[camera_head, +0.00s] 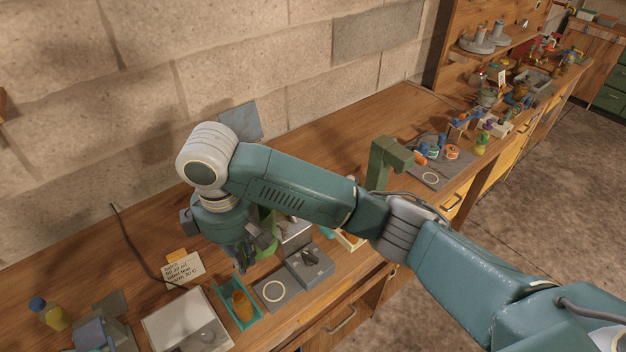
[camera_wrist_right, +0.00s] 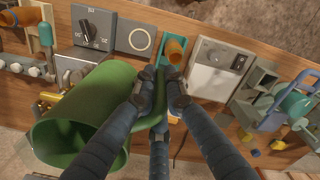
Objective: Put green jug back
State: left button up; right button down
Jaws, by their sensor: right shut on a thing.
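The green jug (camera_wrist_right: 75,118) is held by my right gripper (camera_wrist_right: 160,88). In the wrist view its wide mouth faces the lower left, and the fingers close on its handle side. In the head view the right gripper (camera_head: 240,262) hangs over the bench, and only part of the green jug (camera_head: 264,238) shows behind it; the rest is hidden by my wrist. I cannot tell from the head view how high it is above the bench. My left gripper is not in view.
A grey plate with a white ring (camera_head: 272,292) and a dial box (camera_head: 311,265) stand near the bench front. A teal tray (camera_head: 222,294) holds an orange cup (camera_head: 242,306), with a white scale (camera_head: 180,318) to the left. A green stand (camera_head: 385,160) rises behind my forearm.

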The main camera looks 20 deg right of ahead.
jog(key=s+d+r+m, duration=0.2)
jog(key=s+d+m, duration=0.1)
jog(key=d, duration=0.4)
jog(key=s+d+r+m, duration=0.2)
jog(key=s+d+m, duration=0.1)
jog(key=d+m, duration=0.2)
jog(key=s+d+r+m, duration=0.2)
jog(key=d+m, duration=0.3)
jog(key=d, duration=0.4)
jog(key=shift+s+r, duration=0.3)
jog(key=shift+s, duration=0.25)
jog(key=shift+w+d, duration=0.1)
